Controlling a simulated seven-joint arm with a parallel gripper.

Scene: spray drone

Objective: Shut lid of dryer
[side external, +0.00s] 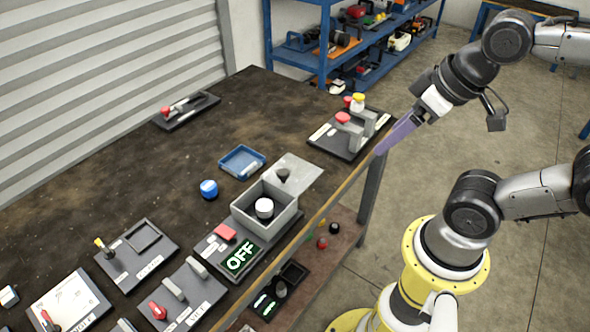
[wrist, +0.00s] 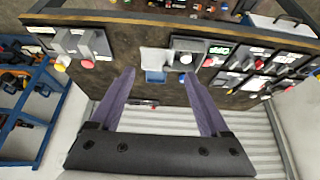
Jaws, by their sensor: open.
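The dryer is a grey open-topped box (side external: 265,212) on a dark base with a green "OFF" display, near the table's front edge. A white round-topped object (side external: 264,206) sits inside the box. The pale flat lid (side external: 300,173) with a dark knob extends beyond the box's far side, open; its hinge is not clear. In the wrist view the dryer (wrist: 186,46) and lid (wrist: 155,55) show between and beyond the fingers. My gripper (side external: 394,138) has long purple fingers, is open and empty, and is apart from the lid, out by the table's right edge.
A panel with red-topped grey levers (side external: 349,136) stands near my gripper at the table's right corner. A blue tray (side external: 242,162) and blue round knob (side external: 209,188) lie behind the dryer. Several switch panels fill the left front. The middle back of the table (side external: 215,130) is clear.

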